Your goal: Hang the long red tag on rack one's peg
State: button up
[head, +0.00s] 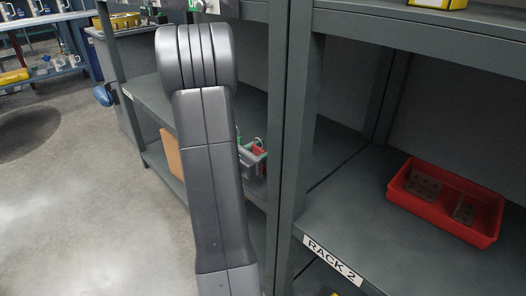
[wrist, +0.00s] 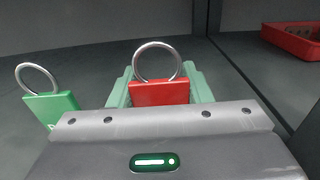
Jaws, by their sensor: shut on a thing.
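My gripper (wrist: 160,98) is shut on a red tag (wrist: 160,91) in the wrist view. The tag sits between the green fingers, with its metal ring (wrist: 157,61) standing up beyond them. Its lower part is hidden by the gripper body, so I cannot tell its length. In the head view my gripper (head: 251,160) and part of the red tag (head: 260,158) show beside my arm, in front of the shelf left of the grey post. A green tag (wrist: 52,107) with a ring is left of my gripper, apart from it. I cannot make out rack one's peg.
A red tray (head: 424,214) with metal parts stands on the shelf labelled RACK 2 (head: 332,260) at right. A grey post (head: 289,130) separates the shelf bays. Open floor (head: 85,190) lies at left. A bench (head: 45,75) with mugs stands far left.

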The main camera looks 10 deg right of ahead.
jog(key=shift+f, duration=0.15)
jog(key=shift+f, duration=0.15)
jog(key=o, duration=1)
jog(key=shift+c, duration=0.2)
jog(key=p+v, duration=0.3)
jog(key=v, duration=1)
jog(key=shift+a+r, duration=0.45)
jog(key=shift+a, duration=0.1)
jog(key=shift+w+d, duration=0.1)
